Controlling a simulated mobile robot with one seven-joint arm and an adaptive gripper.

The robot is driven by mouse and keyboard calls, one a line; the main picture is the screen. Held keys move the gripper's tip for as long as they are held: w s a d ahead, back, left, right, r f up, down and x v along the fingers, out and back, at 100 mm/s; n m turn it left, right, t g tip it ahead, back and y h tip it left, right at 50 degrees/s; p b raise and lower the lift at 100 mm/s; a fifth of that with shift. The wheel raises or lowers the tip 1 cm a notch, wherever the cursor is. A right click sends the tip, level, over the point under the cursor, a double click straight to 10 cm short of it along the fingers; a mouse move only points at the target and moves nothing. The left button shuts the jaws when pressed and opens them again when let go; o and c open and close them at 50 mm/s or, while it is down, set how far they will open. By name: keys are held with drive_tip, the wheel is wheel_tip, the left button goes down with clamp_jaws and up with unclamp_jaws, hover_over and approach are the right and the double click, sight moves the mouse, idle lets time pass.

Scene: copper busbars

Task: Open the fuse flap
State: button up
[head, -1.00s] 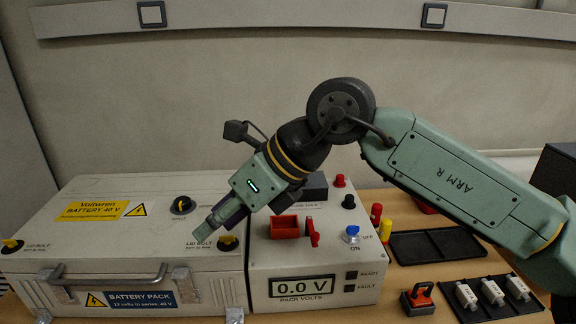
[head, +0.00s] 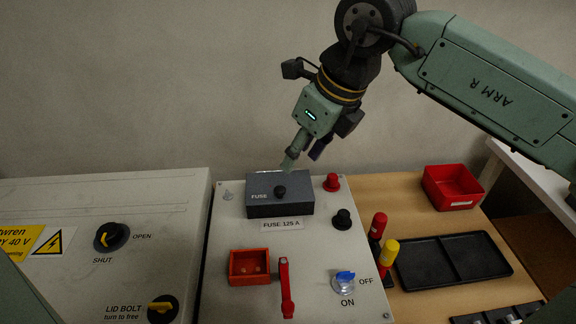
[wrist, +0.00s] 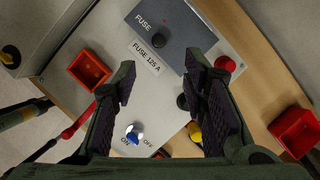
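My gripper (head: 304,157) is above the flap's back right part in the head view, pointing down and apart from the knob. In the wrist view my gripper (wrist: 161,75) has its two fingers wide apart with nothing between them.
A red open box (head: 249,280), a red lever (head: 286,288) and a blue-topped switch (head: 345,279) are in front of the flap. A red knob (head: 332,182) and a black knob (head: 342,219) stand to its right. Black trays (head: 425,245) and a red bin (head: 470,200) are farther right.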

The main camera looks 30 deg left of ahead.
sight(280, 189)
drive_tip(key=p+x, duration=0.1)
drive_tip(key=x, duration=0.9)
drive_tip(key=shift+s+a+f, duration=0.1)
drive_tip(key=shift+a+f, duration=0.1)
drive_tip(key=shift+f, duration=0.1)
clamp_jaws()
idle(0.5)
